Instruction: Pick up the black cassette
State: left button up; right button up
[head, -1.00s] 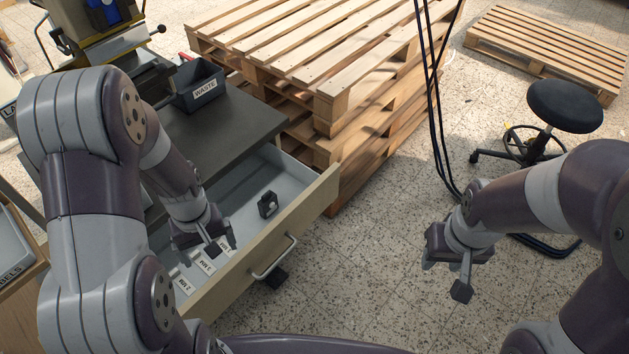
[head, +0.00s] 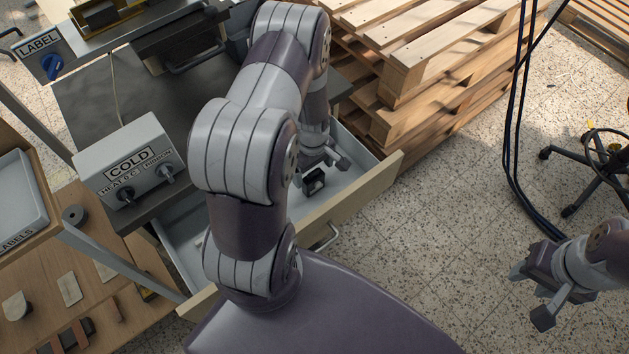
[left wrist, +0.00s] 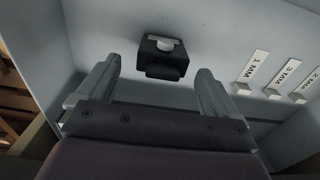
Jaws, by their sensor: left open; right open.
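The black cassette (head: 314,181) lies on the floor of the open drawer (head: 350,207), near its right end in the head view. In the left wrist view the cassette (left wrist: 164,57) is a small black block with a light round part on it, ahead of the fingers and roughly centred between them. My left gripper (head: 320,160) is just above the cassette; in the left wrist view its two fingers (left wrist: 158,88) are apart with nothing between them. My right gripper (head: 537,292) is open and empty, out over the floor at the right.
Drawer walls surround my left gripper. Labels (left wrist: 268,78) reading 1 MM, 2 MM and 3 MM lie in the drawer. A grey control box (head: 130,165) marked COLD stands on the bench left of my arm. Stacked pallets (head: 440,60) stand behind the drawer.

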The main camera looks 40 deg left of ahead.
aim_at(313, 176)
pick_arm(q)
notch_tip(313, 176, down, 5)
jog(key=shift+s+d+r+b, duration=0.1)
jog(key=shift+d+b, duration=0.05)
jog(key=shift+b, duration=0.25)
jog(key=shift+s, duration=0.1)
jog(key=shift+c, duration=0.3)
jog(key=c, duration=1)
jog(key=shift+r, duration=0.1)
jog(key=shift+c, duration=0.2)
